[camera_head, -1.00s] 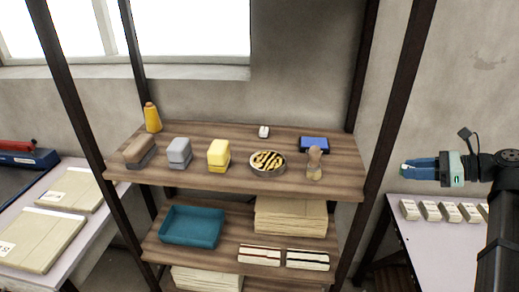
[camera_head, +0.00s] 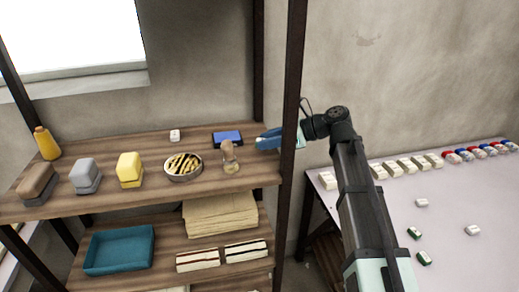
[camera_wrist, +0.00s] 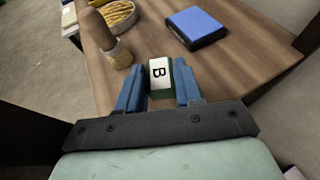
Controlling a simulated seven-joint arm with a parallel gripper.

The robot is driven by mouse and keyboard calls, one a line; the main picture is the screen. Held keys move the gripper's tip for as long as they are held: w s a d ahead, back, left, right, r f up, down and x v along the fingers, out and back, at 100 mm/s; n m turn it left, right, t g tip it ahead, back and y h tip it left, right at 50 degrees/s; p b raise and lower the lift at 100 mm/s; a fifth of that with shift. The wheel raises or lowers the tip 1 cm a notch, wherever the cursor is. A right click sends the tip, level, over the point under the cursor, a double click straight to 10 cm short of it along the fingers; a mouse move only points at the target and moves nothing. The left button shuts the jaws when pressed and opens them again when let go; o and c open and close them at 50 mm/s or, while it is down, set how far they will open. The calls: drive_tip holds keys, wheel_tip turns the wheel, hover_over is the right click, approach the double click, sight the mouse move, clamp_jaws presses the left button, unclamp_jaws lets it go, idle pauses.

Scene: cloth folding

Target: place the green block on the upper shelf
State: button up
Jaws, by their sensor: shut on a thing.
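My gripper (camera_wrist: 160,88) is shut on a green block (camera_wrist: 160,73) with a white face marked "B", seen in the wrist view between the blue fingers. In the head view my gripper (camera_head: 268,140) is at the right end of the upper shelf (camera_head: 110,203), beside the right front post. The block is hard to make out in the head view. In the wrist view the block is over or close to the wooden shelf top (camera_wrist: 240,65); I cannot tell whether it touches.
On the upper shelf, a blue box (camera_head: 227,138), a wooden-handled brush (camera_head: 230,157) and a round tin (camera_head: 183,167) stand near my gripper. A dark post (camera_head: 289,110) rises close by. The white table (camera_head: 455,200) holds several blocks.

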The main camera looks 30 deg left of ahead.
sight(260, 157)
drive_tip(key=shift+s+a, duration=0.25)
drive_tip(key=shift+a, duration=0.4)
drive_tip(key=shift+s+a, duration=0.2)
drive_tip(key=shift+a, duration=0.4)
drive_tip(key=shift+f, duration=1.8)
drive_tip(key=shift+f, duration=0.15)
drive_tip(key=o, duration=1)
drive_tip(key=shift+w+d+r, duration=0.1)
drive_tip(key=shift+d+r, duration=0.2)
drive_tip(key=v, duration=1.1)
drive_tip(key=shift+w+d+r, duration=0.1)
